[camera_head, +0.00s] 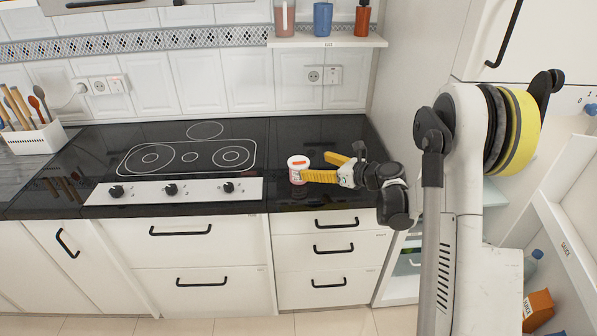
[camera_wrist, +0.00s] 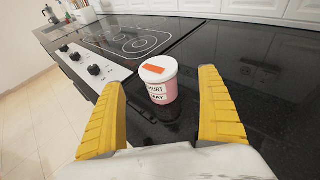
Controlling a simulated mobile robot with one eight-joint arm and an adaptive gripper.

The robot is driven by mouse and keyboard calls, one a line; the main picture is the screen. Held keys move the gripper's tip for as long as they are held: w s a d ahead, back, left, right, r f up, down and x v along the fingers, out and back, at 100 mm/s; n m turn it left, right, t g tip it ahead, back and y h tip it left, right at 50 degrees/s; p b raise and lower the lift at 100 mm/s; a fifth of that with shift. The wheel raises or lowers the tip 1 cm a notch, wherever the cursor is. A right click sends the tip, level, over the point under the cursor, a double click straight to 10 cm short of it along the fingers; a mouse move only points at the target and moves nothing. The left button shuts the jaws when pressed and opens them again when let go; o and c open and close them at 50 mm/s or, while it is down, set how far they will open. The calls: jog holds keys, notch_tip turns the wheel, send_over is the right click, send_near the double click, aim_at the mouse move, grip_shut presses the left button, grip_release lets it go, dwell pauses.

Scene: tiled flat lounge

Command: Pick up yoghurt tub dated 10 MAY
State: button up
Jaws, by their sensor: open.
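The yoghurt tub (camera_head: 298,169) is a small pinkish tub with a white lid and an orange label on top. It stands upright on the black counter, right of the hob. In the wrist view the tub (camera_wrist: 160,84) shows dark print ending in "URT" and "MAY"; the day number is not clear. My gripper (camera_head: 318,167) has yellow fingers and reaches in from the right. It is open. In the wrist view its fingers (camera_wrist: 165,105) are spread to either side, with the tub between and just beyond them. Nothing is held.
The hob (camera_head: 190,156) with its white knob panel (camera_head: 145,191) lies to the left. A utensil holder (camera_head: 35,138) stands at the far left. A wall shelf (camera_head: 330,43) with several containers hangs above. The counter (camera_head: 340,135) around the tub is mostly clear.

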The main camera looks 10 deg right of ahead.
aim_at(299, 160)
jog(key=b+x, duration=0.3)
jog(key=x, duration=0.4)
jog(key=shift+w+a+f, duration=0.1)
jog(key=shift+a+f, duration=0.15)
jog(key=shift+r, duration=0.15)
jog(key=c, duration=1.4)
